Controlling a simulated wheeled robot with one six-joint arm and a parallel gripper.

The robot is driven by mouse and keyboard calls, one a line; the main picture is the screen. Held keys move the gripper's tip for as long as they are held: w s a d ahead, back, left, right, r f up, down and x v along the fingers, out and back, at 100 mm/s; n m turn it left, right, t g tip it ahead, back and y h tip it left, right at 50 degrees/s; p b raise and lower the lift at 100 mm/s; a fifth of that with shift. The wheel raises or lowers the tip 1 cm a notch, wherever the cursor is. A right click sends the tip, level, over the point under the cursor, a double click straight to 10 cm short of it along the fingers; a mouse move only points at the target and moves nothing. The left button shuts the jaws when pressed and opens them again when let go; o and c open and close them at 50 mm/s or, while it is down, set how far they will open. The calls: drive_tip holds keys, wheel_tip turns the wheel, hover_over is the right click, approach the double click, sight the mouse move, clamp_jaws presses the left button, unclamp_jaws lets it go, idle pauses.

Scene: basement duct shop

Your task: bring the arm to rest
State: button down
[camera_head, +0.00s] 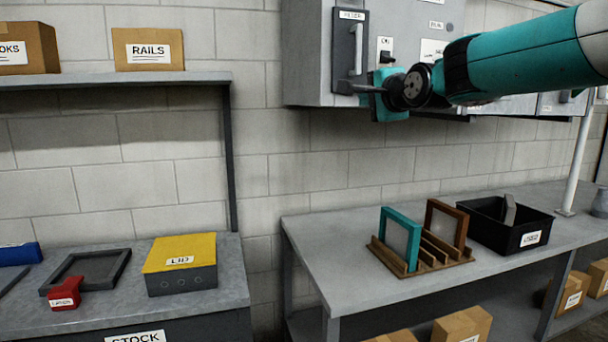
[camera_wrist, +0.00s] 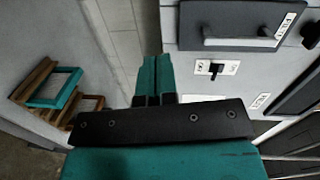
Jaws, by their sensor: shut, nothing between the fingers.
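My gripper (camera_head: 352,88) is held out to the left at the end of my teal arm, in front of the grey wall cabinet (camera_head: 305,50). In the wrist view its teal fingers (camera_wrist: 154,78) lie together with nothing between them. In the head view the gripper is close to the lower end of the dark handled panel (camera_head: 347,25) on the cabinet. I cannot tell from this view whether it touches. A toggle switch (camera_wrist: 216,69) on a white plate sits right of the fingers in the wrist view, and also shows in the head view (camera_head: 387,57).
Below, the right bench (camera_head: 345,265) holds a wooden rack (camera_head: 388,258) with framed panels and a black bin (camera_head: 490,240). The left bench (camera_head: 225,290) holds a yellow-lidded box (camera_head: 180,253), a grey frame (camera_head: 62,268) and a red block (camera_head: 66,292). A shelf (camera_head: 120,78) holds cartons.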

drive_tip(key=s+a+f+n+g+y, duration=0.1)
drive_tip(key=s+a+f+n+g, duration=0.2)
drive_tip(key=s+f+n+g, duration=0.45)
drive_tip(key=s+a+f+n+g, duration=0.2)
drive_tip(key=s+a+f+n, duration=0.15)
drive_tip(key=s+f, duration=0.7)
drive_tip(key=s+f+n+g, duration=0.2)
drive_tip(key=s+n, duration=0.1)
drive_tip(key=s, duration=0.5)
drive_tip(key=s+d+f+n+g, duration=0.1)
drive_tip(key=s+f+n+g, duration=0.1)
drive_tip(key=s, duration=0.6)
drive_tip(key=s+d+f+n+g, duration=0.1)
drive_tip(key=s+f+n+g, duration=0.2)
drive_tip(key=s, duration=0.6)
drive_tip(key=shift+f+n+h, duration=0.3)
drive_tip(key=shift+n+h, duration=0.1)
drive_tip(key=shift+n, duration=0.7)
